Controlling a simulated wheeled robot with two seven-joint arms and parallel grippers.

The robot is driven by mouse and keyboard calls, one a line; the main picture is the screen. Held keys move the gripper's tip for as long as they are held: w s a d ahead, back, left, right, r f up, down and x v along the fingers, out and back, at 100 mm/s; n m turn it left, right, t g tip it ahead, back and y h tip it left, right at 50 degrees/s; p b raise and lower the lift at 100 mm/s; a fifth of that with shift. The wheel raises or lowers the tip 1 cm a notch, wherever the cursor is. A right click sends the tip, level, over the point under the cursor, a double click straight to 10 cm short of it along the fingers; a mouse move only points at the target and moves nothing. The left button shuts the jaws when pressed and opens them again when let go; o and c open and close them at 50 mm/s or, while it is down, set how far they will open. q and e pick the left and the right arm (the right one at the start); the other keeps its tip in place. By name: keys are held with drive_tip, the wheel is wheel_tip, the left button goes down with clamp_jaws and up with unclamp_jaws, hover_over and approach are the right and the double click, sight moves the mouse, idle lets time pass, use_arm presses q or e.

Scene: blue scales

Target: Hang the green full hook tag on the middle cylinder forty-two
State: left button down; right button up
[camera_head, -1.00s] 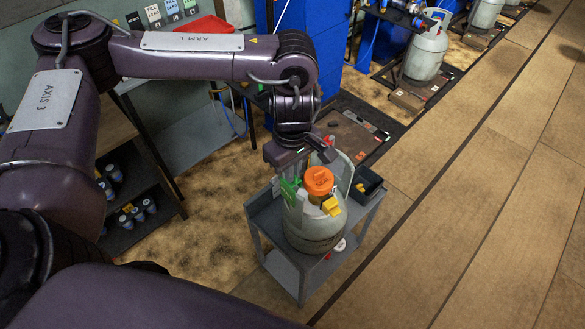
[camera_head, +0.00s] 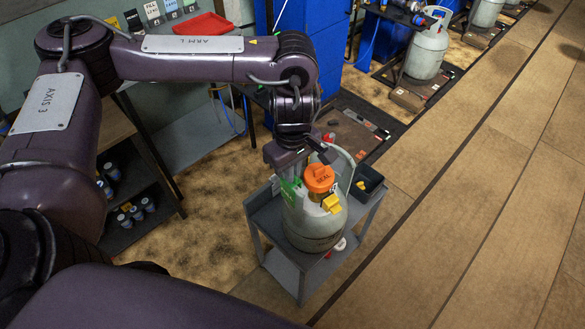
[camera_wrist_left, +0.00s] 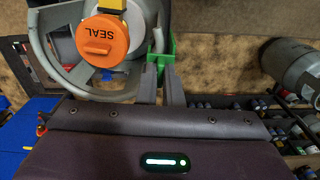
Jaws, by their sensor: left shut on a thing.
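My left gripper (camera_head: 291,176) is at the near-left side of a pale grey gas cylinder (camera_head: 308,222), beside its collar. The gripper is shut on the green tag (camera_head: 290,192). In the left wrist view the tag (camera_wrist_left: 159,46) is at the fingertips (camera_wrist_left: 161,83), beside the collar ring (camera_wrist_left: 142,85). It overlaps the collar's edge, but I cannot tell whether its hook is around the rim. An orange cap marked SEAL (camera_head: 319,177) and a yellow piece (camera_head: 331,203) are at the cylinder's top. No number is readable. My right gripper is not in view.
The cylinder stands on a grey trolley (camera_head: 261,232) with a black bin (camera_head: 370,182) at its back right. Other cylinders (camera_head: 425,52) stand farther back. A shelf of small jars (camera_head: 129,208) is at left. The floor at right is clear.

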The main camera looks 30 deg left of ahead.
use_arm(q)
drive_tip(key=shift+f+b, duration=0.85)
drive_tip(key=shift+f, duration=0.25)
drive_tip(key=shift+f, duration=0.1)
drive_tip(key=c, duration=1.5)
unclamp_jaws()
drive_tip(key=shift+r+p, duration=0.95)
drive_tip(key=shift+r, duration=0.45)
drive_tip(key=shift+r+p, duration=2.4)
